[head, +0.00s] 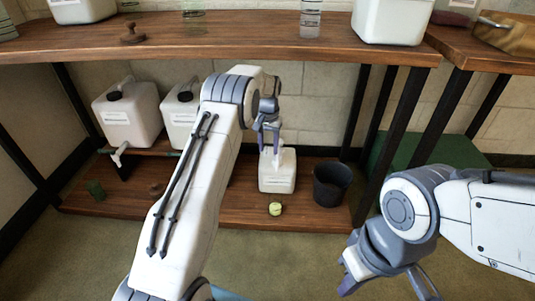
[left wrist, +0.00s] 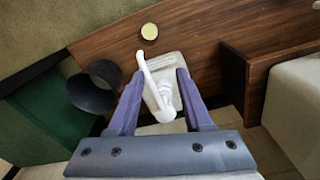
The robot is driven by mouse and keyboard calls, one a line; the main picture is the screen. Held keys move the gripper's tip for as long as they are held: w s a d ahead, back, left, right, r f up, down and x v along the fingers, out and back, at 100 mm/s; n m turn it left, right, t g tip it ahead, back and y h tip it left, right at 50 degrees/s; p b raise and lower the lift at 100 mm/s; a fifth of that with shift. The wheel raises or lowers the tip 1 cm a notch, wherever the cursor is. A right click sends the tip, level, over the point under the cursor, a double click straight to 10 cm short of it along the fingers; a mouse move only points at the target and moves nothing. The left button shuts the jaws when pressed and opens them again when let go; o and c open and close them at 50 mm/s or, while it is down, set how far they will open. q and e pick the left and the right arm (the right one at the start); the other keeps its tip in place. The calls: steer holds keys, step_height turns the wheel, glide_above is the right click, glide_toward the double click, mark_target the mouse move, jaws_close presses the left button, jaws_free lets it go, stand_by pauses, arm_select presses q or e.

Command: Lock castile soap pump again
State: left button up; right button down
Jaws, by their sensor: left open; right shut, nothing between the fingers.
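A white square container with a label (head: 277,181) stands on the lower wooden shelf, taken to be the castile soap; its top shows in the left wrist view (left wrist: 174,66). Its white pump (left wrist: 152,78) has a long thin spout pointing toward the shelf's front edge. My left gripper (head: 269,148) is above the container, pointing down. In the left wrist view it is open (left wrist: 158,76), with the pump between its spread fingers; I cannot tell whether either finger touches it. My right gripper (head: 348,287) is shut and empty at the lower right, away from the shelf.
A black bucket (head: 331,184) stands right of the container. A small yellow-green round item (head: 275,209) lies in front. Two large white jugs (head: 130,113) stand on a raised rack at left. The wooden upper shelf (head: 230,37) overhangs; dark legs (head: 355,111) bound the right.

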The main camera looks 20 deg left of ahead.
arm_select(q)
steer(key=s+d+r, duration=0.4)
steer(key=s+r, duration=0.2)
steer(key=s, duration=0.3)
steer(key=shift+r+t+p, duration=0.4)
